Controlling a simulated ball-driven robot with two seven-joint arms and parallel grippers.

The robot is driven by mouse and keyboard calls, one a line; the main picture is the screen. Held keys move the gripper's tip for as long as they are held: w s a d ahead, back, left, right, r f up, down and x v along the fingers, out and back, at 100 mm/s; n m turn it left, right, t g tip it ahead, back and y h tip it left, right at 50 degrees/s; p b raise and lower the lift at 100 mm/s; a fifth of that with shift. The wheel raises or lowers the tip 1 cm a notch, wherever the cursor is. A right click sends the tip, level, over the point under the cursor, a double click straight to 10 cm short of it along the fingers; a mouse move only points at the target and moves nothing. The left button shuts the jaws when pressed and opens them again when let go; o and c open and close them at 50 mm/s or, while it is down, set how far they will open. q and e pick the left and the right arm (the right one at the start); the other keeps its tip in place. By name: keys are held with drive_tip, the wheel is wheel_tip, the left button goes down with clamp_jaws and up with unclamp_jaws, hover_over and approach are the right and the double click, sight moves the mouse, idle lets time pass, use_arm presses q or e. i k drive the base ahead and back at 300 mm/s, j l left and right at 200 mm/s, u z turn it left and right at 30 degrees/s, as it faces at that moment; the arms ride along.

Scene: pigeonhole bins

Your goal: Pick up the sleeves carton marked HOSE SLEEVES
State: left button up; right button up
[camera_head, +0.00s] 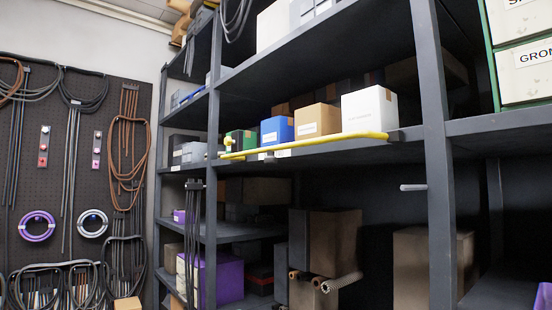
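Several small cartons stand in a row on the middle shelf (410,142) of the dark grey rack. From right to left they are a white carton (369,112), a brown carton (317,121), a blue carton (277,131) and a green and black carton (240,142). Their front print is too small to read, so I cannot tell which one is marked HOSE SLEEVES. Neither of my grippers is in view.
A yellow rail (305,144) runs along the shelf's front edge, before the cartons. A grey upright (434,150) stands right of them. Green-framed white bins (523,72) sit at upper right, one lettered "GRON". A pegboard (60,180) with hoses hangs at left.

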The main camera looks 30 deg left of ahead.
sight(278, 130)
drive_tip(key=i+j+u, duration=0.25)
drive_tip(key=i+j, duration=0.55)
drive_tip(key=j, duration=0.1)
